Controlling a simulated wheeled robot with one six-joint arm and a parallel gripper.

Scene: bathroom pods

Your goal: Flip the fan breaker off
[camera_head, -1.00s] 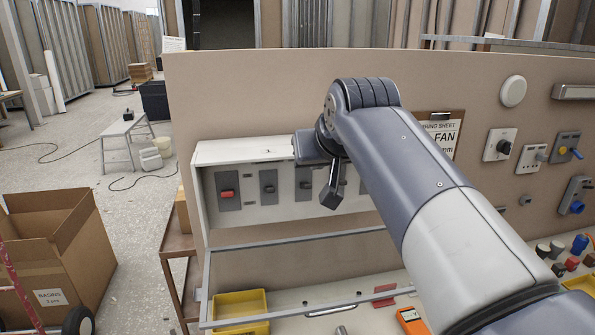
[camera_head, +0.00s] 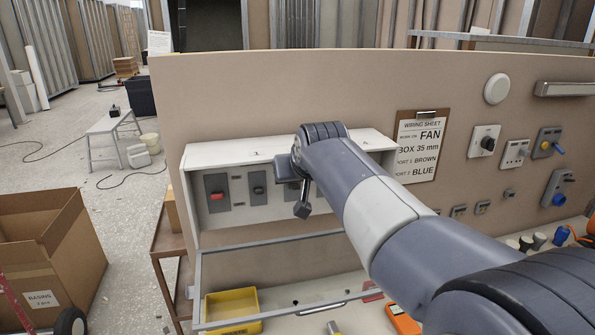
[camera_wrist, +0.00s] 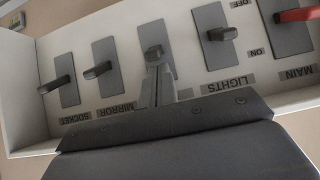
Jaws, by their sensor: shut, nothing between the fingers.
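The open white breaker box (camera_head: 300,148) on the board holds a row of dark breakers. The main one has a red lever (camera_head: 218,196). In the wrist view the box appears upside down, with MAIN, LIGHTS, MIRROR and SOCKET labels readable. The middle breaker (camera_wrist: 154,52), between LIGHTS and MIRROR, has its label hidden behind my gripper; by elimination I cannot read it as FAN. My gripper (camera_head: 302,210) is shut and empty in front of this breaker. In the wrist view its fingertips (camera_wrist: 159,72) appear just below the lever; I cannot tell whether they touch.
The box's hinged cover frame (camera_head: 270,240) hangs open below it. A yellow bin (camera_head: 233,304) stands under it. A wiring sheet (camera_head: 419,150) reading FAN and several switches and sockets are to the right. A cardboard carton (camera_head: 45,235) is at left.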

